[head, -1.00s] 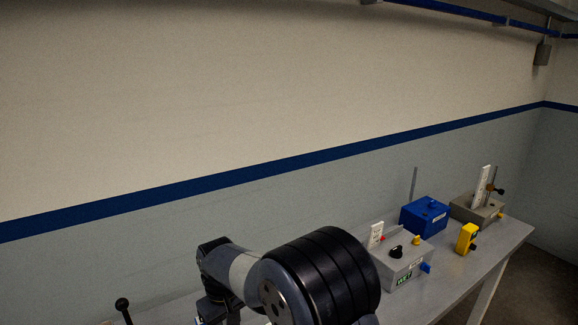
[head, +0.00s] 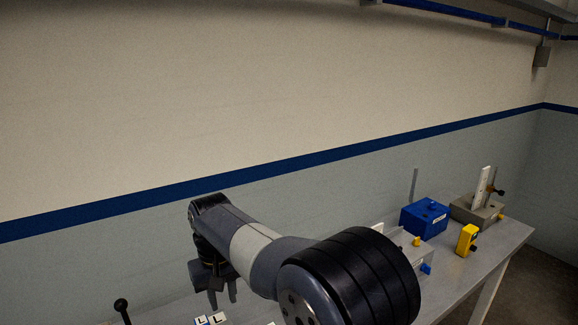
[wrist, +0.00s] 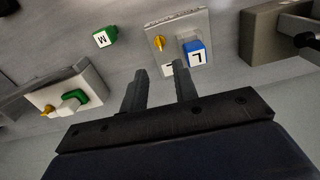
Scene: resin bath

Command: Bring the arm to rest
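My arm reaches across the lower middle of the head view. My gripper (head: 222,297) hangs at its far end with the fingers pointing down. In the wrist view the two fingers of my gripper (wrist: 160,68) stand apart with nothing between them, so it is open and empty. Beyond the fingertips is a grey plate (wrist: 178,20) with a blue cube marked L (wrist: 196,53) and a yellow knob (wrist: 158,42). A green cube marked M (wrist: 105,37) lies apart to the left of it.
In the head view a blue box (head: 424,218), a yellow block (head: 467,239) and a grey box with a white upright (head: 477,209) stand on the bench at right. My arm partly hides another grey box (head: 414,251). A black-knobbed lever (head: 121,304) stands at lower left.

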